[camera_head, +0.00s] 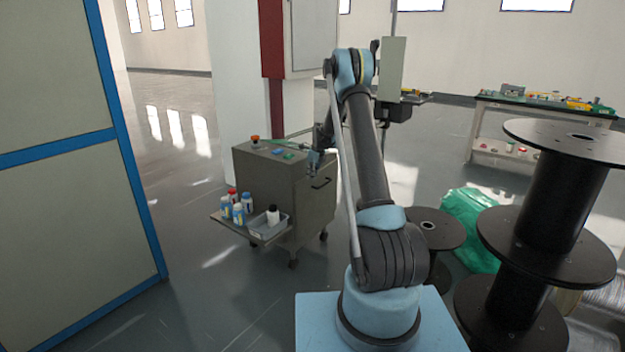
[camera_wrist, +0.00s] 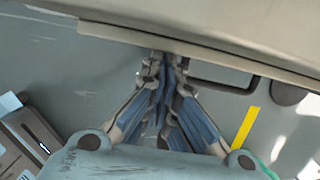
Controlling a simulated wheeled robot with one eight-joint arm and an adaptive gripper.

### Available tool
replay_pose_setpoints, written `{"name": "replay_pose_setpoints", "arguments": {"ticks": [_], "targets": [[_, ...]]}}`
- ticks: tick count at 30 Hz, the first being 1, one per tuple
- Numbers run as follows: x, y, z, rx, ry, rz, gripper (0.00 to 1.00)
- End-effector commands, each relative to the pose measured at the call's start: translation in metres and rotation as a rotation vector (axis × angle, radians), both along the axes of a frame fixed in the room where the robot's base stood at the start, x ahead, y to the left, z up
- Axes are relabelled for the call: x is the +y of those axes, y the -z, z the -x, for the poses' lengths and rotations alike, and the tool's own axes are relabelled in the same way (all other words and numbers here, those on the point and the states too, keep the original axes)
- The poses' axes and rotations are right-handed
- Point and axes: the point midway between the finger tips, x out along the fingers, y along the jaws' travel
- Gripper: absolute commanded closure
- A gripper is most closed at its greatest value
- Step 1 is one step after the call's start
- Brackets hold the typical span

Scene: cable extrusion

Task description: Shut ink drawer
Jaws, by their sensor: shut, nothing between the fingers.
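The grey wheeled cabinet (camera_head: 268,180) stands left of my arm in the head view. A dark bar handle (camera_head: 321,183) is on its right-hand face, and it also shows in the wrist view (camera_wrist: 222,86). I take the panel with this handle (camera_wrist: 200,55) as the ink drawer's front; I cannot tell whether it is flush. My gripper (camera_head: 313,172) is at the upper part of this face, left of the handle. In the wrist view the fingertips (camera_wrist: 162,62) are together and empty, at the panel's edge; contact is unclear.
A low shelf (camera_head: 228,223) with several bottles and a grey bin (camera_head: 268,228) juts out at the cabinet's left. Small items lie on the cabinet top. Large black spools (camera_head: 545,240) and a green bag (camera_head: 468,225) stand at right. A blue-framed panel (camera_head: 70,150) is at far left.

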Motion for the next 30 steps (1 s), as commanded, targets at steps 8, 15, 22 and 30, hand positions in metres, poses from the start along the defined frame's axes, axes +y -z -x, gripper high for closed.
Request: {"name": "replay_pose_setpoints", "arguments": {"ticks": [8, 15, 22, 30], "targets": [[0.003, -0.001, -0.002, -0.008, -0.002, -0.006, 1.0], [-0.024, 0.0, 0.013, -0.003, 0.001, -0.003, 1.0], [-0.035, -0.035, 0.023, 0.0, -0.003, -0.001, 1.0], [-0.045, -0.079, 0.03, 0.0, -0.001, -0.001, 1.0]]}}
